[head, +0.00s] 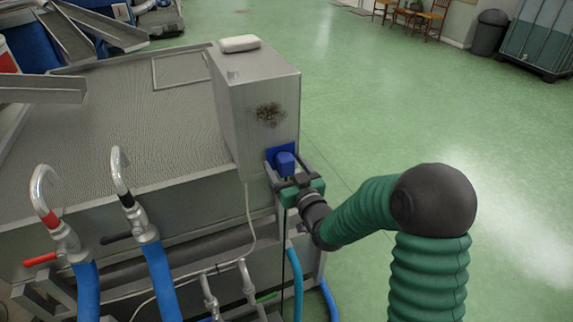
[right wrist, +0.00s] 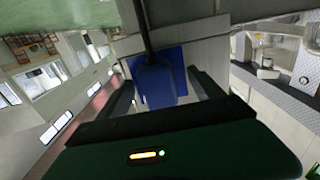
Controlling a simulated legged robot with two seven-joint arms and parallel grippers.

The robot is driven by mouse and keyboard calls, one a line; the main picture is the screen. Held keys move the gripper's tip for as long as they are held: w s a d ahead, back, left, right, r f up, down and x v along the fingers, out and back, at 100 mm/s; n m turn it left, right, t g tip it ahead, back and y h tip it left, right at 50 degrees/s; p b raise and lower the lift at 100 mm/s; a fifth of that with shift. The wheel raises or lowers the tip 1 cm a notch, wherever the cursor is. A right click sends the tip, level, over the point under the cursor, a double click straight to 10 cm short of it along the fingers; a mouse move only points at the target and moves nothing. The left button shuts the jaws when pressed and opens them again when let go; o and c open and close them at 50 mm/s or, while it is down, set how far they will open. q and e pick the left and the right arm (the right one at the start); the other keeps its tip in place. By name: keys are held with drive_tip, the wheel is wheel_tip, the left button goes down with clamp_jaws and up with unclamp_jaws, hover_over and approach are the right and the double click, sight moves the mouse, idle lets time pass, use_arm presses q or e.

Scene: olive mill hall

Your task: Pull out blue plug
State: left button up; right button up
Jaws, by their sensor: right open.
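The blue plug (head: 285,162) sits in a blue socket (head: 271,153) on the end face of the grey metal box. A dark cable hangs from it. My right gripper (head: 289,172) is at the plug with its jaws open. In the right wrist view the plug (right wrist: 155,84) stands between the two dark fingers of the gripper (right wrist: 160,92), with a visible gap on at least the right side. The blue socket plate (right wrist: 182,66) shows behind it. My left gripper is in neither view.
The grey box (head: 255,90) bears a dark scorch-like patch and a white object (head: 239,43) on top. Blue hoses (head: 160,280) with red-handled and black-handled valves stand at the front left. A pale cable runs down the machine.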

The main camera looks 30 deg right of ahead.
sight(288, 169)
idle(0.3)
clamp_jaws()
idle(0.4)
drive_tip(key=shift+s+a+b, duration=0.2)
drive_tip(key=shift+s+b, duration=0.2)
drive_tip(key=shift+s, duration=2.6)
